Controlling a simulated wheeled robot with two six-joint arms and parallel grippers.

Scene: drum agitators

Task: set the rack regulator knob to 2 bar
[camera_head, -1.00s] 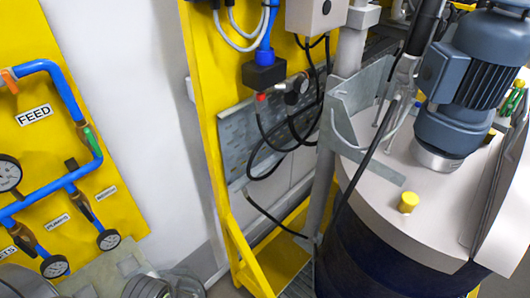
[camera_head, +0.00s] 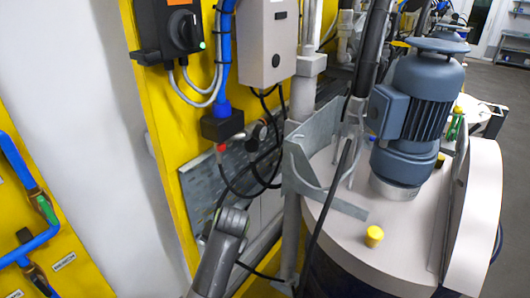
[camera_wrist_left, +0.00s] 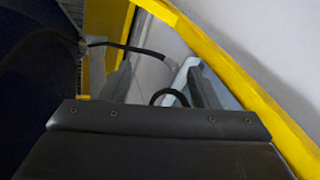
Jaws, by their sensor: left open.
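The rack regulator (camera_head: 259,131) is a small dark fitting with a round face, on the grey perforated plate of the yellow rack in the head view. Its knob is too small to read a setting. A red-tipped fitting sits just left of it, and black hoses run below. A grey link of my arm rises from the bottom of the head view, below the regulator; no fingers show there. In the left wrist view my left gripper (camera_wrist_left: 160,72) is open, its two fingers apart with a black hose visible beyond and between them. No knob is recognisable there. My right gripper is not in view.
The yellow rack frame (camera_head: 160,130) carries a switch box (camera_head: 172,32) and a grey box (camera_head: 267,40). A drum (camera_head: 400,235) with a blue motor (camera_head: 415,105) stands close on the right. Loose black hoses hang between rack and drum. Blue pipes are at far left.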

